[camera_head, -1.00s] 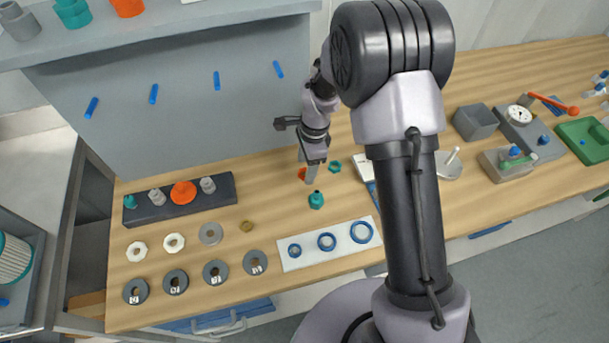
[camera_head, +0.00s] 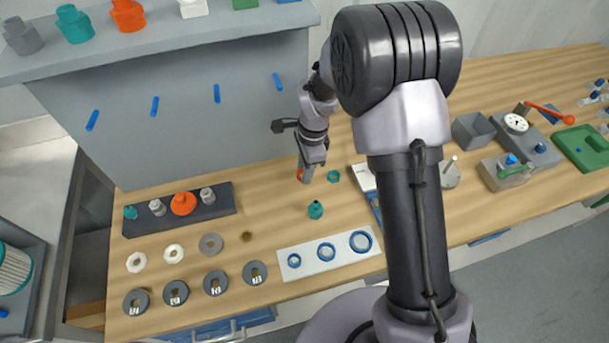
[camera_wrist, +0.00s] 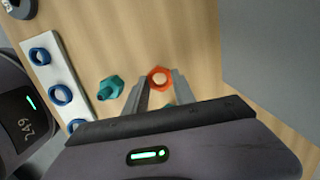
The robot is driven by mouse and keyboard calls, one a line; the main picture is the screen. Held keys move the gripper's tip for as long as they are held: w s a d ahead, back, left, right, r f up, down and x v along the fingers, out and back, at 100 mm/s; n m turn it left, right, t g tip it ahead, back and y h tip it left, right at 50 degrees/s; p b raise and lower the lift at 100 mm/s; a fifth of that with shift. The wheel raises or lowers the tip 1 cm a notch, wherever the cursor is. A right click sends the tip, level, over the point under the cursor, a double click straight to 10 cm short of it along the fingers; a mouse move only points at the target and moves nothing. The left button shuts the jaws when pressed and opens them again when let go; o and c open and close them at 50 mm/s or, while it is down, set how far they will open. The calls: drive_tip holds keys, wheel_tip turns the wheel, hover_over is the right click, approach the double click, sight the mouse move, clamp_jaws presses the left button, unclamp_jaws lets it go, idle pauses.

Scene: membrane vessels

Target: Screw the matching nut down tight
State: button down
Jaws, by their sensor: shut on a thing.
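My gripper (camera_head: 305,174) is over the middle of the bench, fingers pointing down. It is shut on an orange nut (camera_wrist: 160,76), which sits between the fingertips in the wrist view. The nut appears a little above the bench, but its height is hard to judge. A teal fitting with a hex base (camera_head: 315,209) stands alone on the bench just in front of the gripper. A dark rack (camera_head: 222,198) at the left holds a teal, an orange (camera_head: 183,203) and two grey fittings. A teal nut (camera_head: 333,177) lies right of the gripper, partly hidden in the wrist view.
A white plate with blue rings (camera_head: 306,266) lies in front. White and grey rings and a small brass nut (camera_head: 246,236) lie at left. A grey panel with blue pegs (camera_head: 180,130) rises behind. A grey box (camera_head: 473,132) and a dial gauge (camera_head: 516,123) stand at right.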

wheel_tip(320, 180, up, 5)
drive_tip(key=p, duration=0.1)
drive_tip(key=s+d+r+m, duration=0.1)
drive_tip(key=s+d+m, duration=0.2)
drive_tip(key=d, duration=0.4)
drive_tip(key=s+d+r+m, duration=0.1)
drive_tip(key=s+d+m, duration=0.2)
drive_tip(key=d, duration=0.5)
drive_tip(key=s+d+r+m+t, duration=0.1)
drive_tip(key=s+d+m, duration=0.1)
drive_tip(key=s+d, duration=0.3)
drive_tip(key=shift+s+d+r+m, duration=0.1)
drive_tip(key=shift+d+r+m, duration=0.1)
drive_tip(key=shift+d, duration=0.4)
drive_tip(key=shift+s+d+r+m, duration=0.1)
drive_tip(key=shift+d+r+m, duration=0.1)
drive_tip(key=shift+d, duration=0.35)
drive_tip(key=shift+s+d+f, duration=0.1)
drive_tip(key=shift+d, duration=0.05)
wheel_tip(320, 180, down, 6)
drive_tip(key=b, duration=0.5)
drive_tip(key=c, duration=0.9)
unclamp_jaws()
drive_tip(key=shift+c, duration=0.2)
